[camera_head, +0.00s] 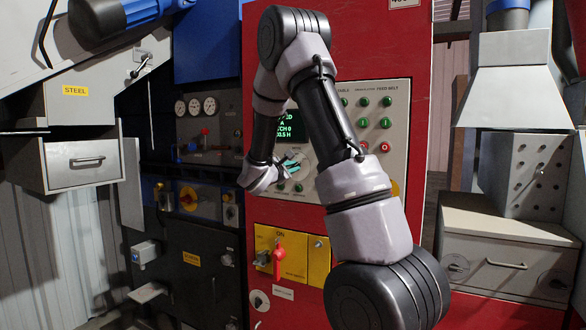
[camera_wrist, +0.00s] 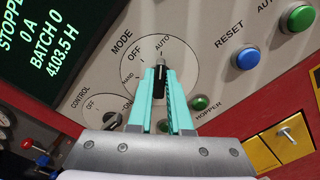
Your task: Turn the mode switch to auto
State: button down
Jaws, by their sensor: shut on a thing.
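The mode switch (camera_wrist: 160,83) is a black knob on a round pale dial marked HAND, OFF and AUTO, under the word MODE. Its pointer end is turned toward the AUTO mark in the wrist view. My gripper (camera_wrist: 162,78) has its two teal fingers closed on the knob, one on each side. The fingers hide the lower part of the knob and dial. In the head view my gripper (camera_head: 287,170) is at the grey control panel, and my arm hides part of the panel there.
A lit green display (camera_wrist: 42,40) reads STOPPED. A control switch (camera_wrist: 113,119) is at lower left, near the fingers. A green hopper button (camera_wrist: 199,103) and a blue reset button (camera_wrist: 246,58) lie to the right. A red handle (camera_head: 278,254) is below the panel.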

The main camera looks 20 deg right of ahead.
jog(key=c, duration=0.8)
grip_release()
jog(key=shift+c, duration=0.2)
jog(key=v, duration=1)
jog(key=shift+s+a, duration=0.25)
jog(key=shift+a, duration=0.05)
